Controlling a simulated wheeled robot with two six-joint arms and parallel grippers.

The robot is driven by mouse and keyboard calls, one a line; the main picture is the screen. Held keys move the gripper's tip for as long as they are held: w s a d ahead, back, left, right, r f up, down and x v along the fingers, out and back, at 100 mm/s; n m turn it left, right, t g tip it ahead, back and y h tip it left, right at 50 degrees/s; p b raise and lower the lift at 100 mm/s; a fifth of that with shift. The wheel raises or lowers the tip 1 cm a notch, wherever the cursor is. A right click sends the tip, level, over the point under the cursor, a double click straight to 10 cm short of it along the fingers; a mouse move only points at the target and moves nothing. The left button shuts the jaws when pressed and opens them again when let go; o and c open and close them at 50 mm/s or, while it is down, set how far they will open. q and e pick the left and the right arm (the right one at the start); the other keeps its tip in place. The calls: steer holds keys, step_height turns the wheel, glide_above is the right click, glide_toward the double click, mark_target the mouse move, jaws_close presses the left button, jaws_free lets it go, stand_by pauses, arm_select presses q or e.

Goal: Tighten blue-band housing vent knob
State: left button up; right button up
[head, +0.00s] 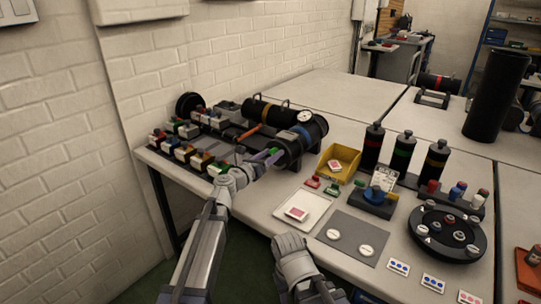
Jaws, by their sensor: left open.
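The blue-band housing (289,138) is a dark cylinder lying on its side at the back left of the table, with a blue band near its near end. My left gripper (268,157) is open at the front left of this housing, by small purple and green parts. The vent knob is too small, or too covered by the gripper, to make out, and I cannot tell whether the fingers touch it. My right arm (293,260) comes in at the bottom middle. Its gripper does not show.
A round gauge (306,117) stands near the housing. Rows of small coloured parts (185,150) lie to its left. A yellow bin (345,157), a grey mat (350,232) and a black turntable (430,246) stand to the right. Dark banded cylinders (403,157) stand upright behind them.

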arm_select(q)
jaws_close()
stand_by(0.4)
